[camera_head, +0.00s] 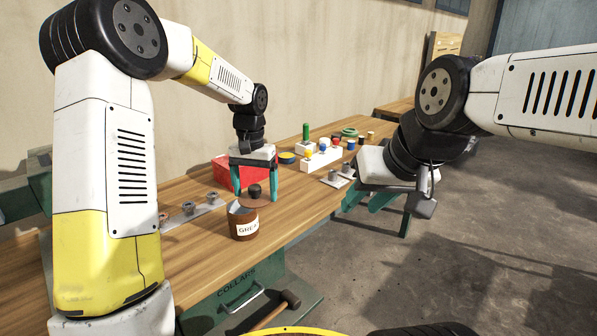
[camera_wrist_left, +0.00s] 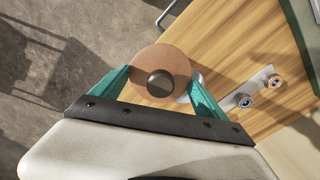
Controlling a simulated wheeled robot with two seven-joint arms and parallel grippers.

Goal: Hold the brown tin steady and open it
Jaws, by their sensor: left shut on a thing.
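The brown tin (camera_head: 245,225), with a white label reading "GREA", stands upright on the wooden bench near its front edge. Its brown lid (camera_head: 256,202) with a dark knob sits between the teal fingers of my left gripper (camera_head: 254,190), which is shut on it. The lid appears raised and shifted to the right of the tin's mouth, where a pale patch shows. In the left wrist view the lid (camera_wrist_left: 148,64) covers most of the tin below, between the fingertips (camera_wrist_left: 160,82). My right gripper (camera_head: 366,203) hangs at the right, away from the tin, its teal fingers apart and empty.
A red box (camera_head: 228,170) stands behind my left gripper. A plate with metal pegs (camera_head: 189,208) lies left of the tin. A white block with coloured pegs (camera_head: 322,158) and other small parts stand further back. A hammer (camera_head: 280,305) lies below the bench's front edge.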

